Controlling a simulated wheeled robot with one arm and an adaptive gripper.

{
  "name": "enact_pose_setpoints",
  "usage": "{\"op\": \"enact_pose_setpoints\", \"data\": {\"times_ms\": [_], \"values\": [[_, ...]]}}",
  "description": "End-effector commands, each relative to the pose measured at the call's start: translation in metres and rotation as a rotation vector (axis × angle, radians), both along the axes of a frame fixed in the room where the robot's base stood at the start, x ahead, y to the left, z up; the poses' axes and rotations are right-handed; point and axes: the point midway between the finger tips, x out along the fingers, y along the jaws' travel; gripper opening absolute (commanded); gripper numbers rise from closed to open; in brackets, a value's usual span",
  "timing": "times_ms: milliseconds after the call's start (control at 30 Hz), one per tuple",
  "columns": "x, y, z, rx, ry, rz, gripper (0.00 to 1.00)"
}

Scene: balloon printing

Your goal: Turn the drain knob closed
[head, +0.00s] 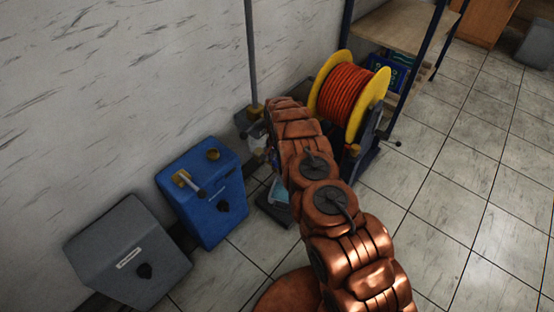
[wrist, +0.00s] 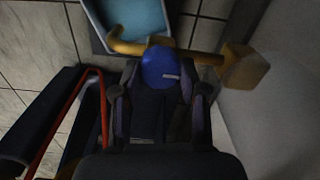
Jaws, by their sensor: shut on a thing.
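A blue round knob (wrist: 160,68) sits on a brass tap (wrist: 240,68) in the wrist view. A curved brass spout (wrist: 125,44) reaches left from it over a tray. My gripper (wrist: 157,85) is shut on the knob, with a finger on either side of it. The knob's far side and the fingertip contacts are dark and hard to make out. In the head view my arm covers most of the gripper and the knob. I cannot tell from these views how far the knob is turned.
A light blue tray (wrist: 145,18) lies on the floor below the spout. A hose reel (head: 347,100) with orange hose stands right of my arm. A blue box (head: 202,192) and a grey box (head: 128,253) stand along the wall at left. Tiled floor at right is clear.

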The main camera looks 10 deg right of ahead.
Motion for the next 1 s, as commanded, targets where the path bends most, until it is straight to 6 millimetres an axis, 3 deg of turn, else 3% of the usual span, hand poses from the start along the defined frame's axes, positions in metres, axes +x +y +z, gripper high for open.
{"op": "enact_pose_setpoints", "data": {"times_ms": [100,133,367,767,1000], "values": [[0.002,0.001,0.001,0.001,-0.005,0.000,0.08],[0.002,0.001,0.001,0.001,-0.005,0.000,0.44],[0.001,0.001,0.001,0.001,-0.002,0.000,0.68],[0.000,0.000,0.002,0.001,-0.001,0.001,0.68],[0.001,0.001,0.016,0.001,-0.001,0.001,0.68]]}}
